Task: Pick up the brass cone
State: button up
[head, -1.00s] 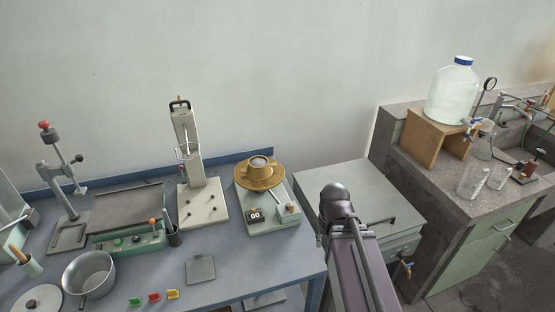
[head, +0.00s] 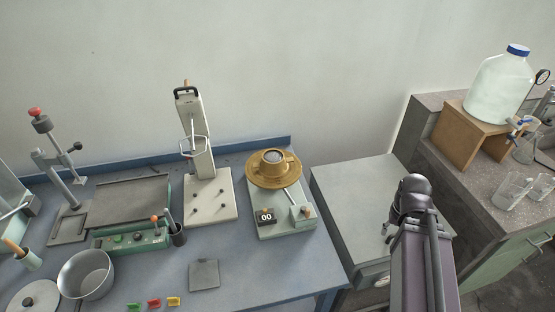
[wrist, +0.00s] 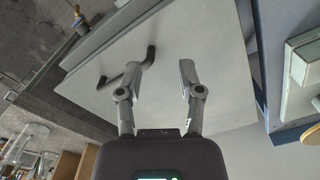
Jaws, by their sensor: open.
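The brass cone (head: 273,172) sits on a pale green device with a counter reading 00, at the right end of the blue bench. The cone does not show in the wrist view.
The blue bench (head: 240,277) also holds a white upright stand (head: 207,195), a pot (head: 86,275) and a flat grey plate (head: 204,274). A grey cabinet (head: 352,195) stands right of the bench. A large jug (head: 498,84) and glass beakers (head: 512,188) are at the far right.

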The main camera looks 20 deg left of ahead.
jog(key=w+a+r+n+t+h, duration=0.25)
jog(key=w+a+n, duration=0.35)
jog(key=a, duration=0.4)
jog(key=w+a+r+n+t+h, duration=0.1)
jog(key=w+a+n+t+h, duration=0.2)
jog(key=a+n, duration=0.65)
jog(key=s+a+r+n+t+y, duration=0.1)
jog(key=a+n, duration=0.3)
jog(key=a, duration=0.5)
jog(key=a+r+n+t+y, duration=0.1)
jog(key=a+r+n+t, duration=0.2)
jog(key=a, duration=0.7)
jog(key=s+a+r+n+t+y, duration=0.1)
jog(key=a+r+n+t, duration=0.1)
jog(key=a+n, duration=0.5)
jog(key=shift+s+a+r+t, duration=0.3)
jog(key=shift+a+t, duration=0.05)
jog(key=shift+a, duration=0.8)
jog(key=shift+w+f, duration=0.1)
jog(key=b+x, duration=0.3)
jog(key=x, duration=0.4)
jog(key=shift+f+b, duration=0.15)
jog(key=shift+b, duration=0.15)
jog(key=shift+w+d+f, duration=0.15)
jog(key=shift+w+d, duration=0.05)
jog(key=shift+w, duration=0.4)
